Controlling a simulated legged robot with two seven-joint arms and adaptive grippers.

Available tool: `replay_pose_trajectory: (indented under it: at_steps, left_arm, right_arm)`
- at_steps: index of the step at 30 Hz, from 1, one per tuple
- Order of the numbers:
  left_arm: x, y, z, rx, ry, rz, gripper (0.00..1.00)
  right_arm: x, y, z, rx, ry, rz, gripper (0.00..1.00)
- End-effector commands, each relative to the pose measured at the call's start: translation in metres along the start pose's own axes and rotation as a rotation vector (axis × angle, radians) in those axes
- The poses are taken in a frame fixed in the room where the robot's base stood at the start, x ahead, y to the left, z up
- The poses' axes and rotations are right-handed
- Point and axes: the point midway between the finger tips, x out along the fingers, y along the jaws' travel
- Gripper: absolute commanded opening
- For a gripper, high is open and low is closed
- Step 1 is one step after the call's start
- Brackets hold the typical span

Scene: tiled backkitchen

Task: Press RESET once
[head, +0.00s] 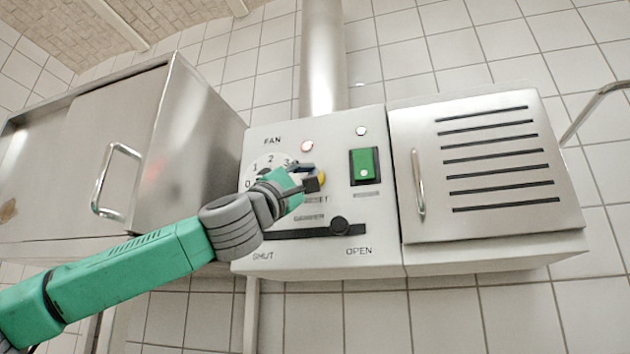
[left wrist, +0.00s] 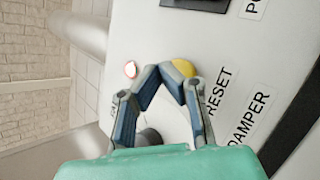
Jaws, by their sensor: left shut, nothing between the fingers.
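The control panel (head: 285,145) is a pale box on the tiled wall. The yellow RESET button (head: 322,178) sits above its RESET label and is partly hidden by my left gripper (head: 312,177). In the left wrist view the yellow button (left wrist: 184,68) shows just beyond the tips of my left gripper (left wrist: 170,72). The fingers are shut with nothing between them. The tips overlap the button's edge in that view; I cannot tell whether they touch it. The RESET label (left wrist: 217,90) is beside the button. My right gripper is not in view.
A FAN dial (head: 262,165) is left of the button, partly behind my gripper. A green switch (head: 364,166) is to the right. The damper slider knob (head: 339,226) is below, towards OPEN. A louvred metal door (head: 420,120) and steel cabinet (head: 185,130) flank the panel.

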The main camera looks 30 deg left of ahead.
Motion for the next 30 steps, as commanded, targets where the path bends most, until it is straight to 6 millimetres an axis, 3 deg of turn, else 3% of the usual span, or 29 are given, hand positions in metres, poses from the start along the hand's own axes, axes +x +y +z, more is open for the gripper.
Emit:
replay_pose_trajectory:
  at_steps: [30]
  left_arm:
    - [0.0059, -0.0020, -0.0014, 0.000, 0.000, 0.000, 0.00]
  right_arm:
    - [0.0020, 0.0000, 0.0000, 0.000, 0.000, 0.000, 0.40]
